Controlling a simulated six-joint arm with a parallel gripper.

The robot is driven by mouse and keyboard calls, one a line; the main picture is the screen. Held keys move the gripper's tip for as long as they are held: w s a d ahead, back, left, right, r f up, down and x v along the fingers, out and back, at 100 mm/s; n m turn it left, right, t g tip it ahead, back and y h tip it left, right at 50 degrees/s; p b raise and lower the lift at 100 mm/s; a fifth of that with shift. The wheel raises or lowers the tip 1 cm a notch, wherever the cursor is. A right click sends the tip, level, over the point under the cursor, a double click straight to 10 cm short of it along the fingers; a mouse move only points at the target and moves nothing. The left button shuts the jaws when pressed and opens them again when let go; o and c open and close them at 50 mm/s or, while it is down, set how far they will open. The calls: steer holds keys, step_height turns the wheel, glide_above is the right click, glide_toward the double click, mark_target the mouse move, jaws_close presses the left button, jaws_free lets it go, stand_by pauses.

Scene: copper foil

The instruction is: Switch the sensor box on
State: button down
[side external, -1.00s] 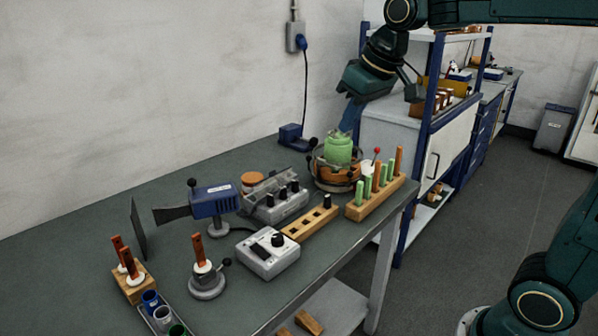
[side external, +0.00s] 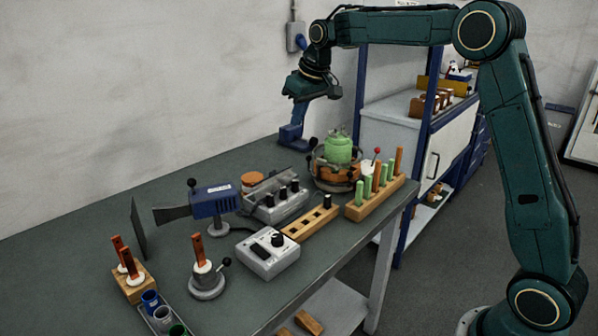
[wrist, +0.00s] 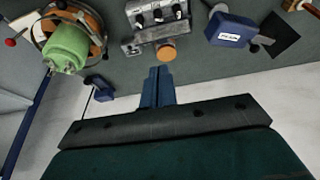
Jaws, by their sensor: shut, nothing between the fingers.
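The sensor box appears to be the pale grey box (side external: 268,253) with a black knob and a dark switch, near the front edge of the bench in the side view. The switch position is too small to tell. A cable runs from it towards a blue horn-shaped device (side external: 213,202) on a stand, which also shows in the wrist view (wrist: 231,29). My gripper (side external: 298,118) is shut and empty, above the back of the bench, behind and well apart from the grey box. Its fingers (wrist: 158,72) show closed together in the wrist view.
A green vessel (side external: 339,150) sits in an orange ring holder. A multi-knob grey unit (side external: 277,206), a wooden slotted block (side external: 310,224) and a peg rack (side external: 375,200) crowd the middle. A small blue box (side external: 291,138) stands by the wall.

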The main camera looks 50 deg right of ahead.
steer(key=w+d+f, duration=0.5)
steer(key=w+f, duration=0.3)
steer(key=shift+w+f, duration=0.15)
steer(key=shift+w, duration=0.1)
steer(key=x, duration=0.9)
steer(key=s+x, duration=0.1)
steer(key=x, duration=0.3)
steer(key=shift+f, duration=0.6)
steer(key=shift+w+f, duration=0.15)
steer(key=shift+f, duration=0.25)
steer(key=shift+r, duration=0.1)
steer(key=shift+s, duration=0.3)
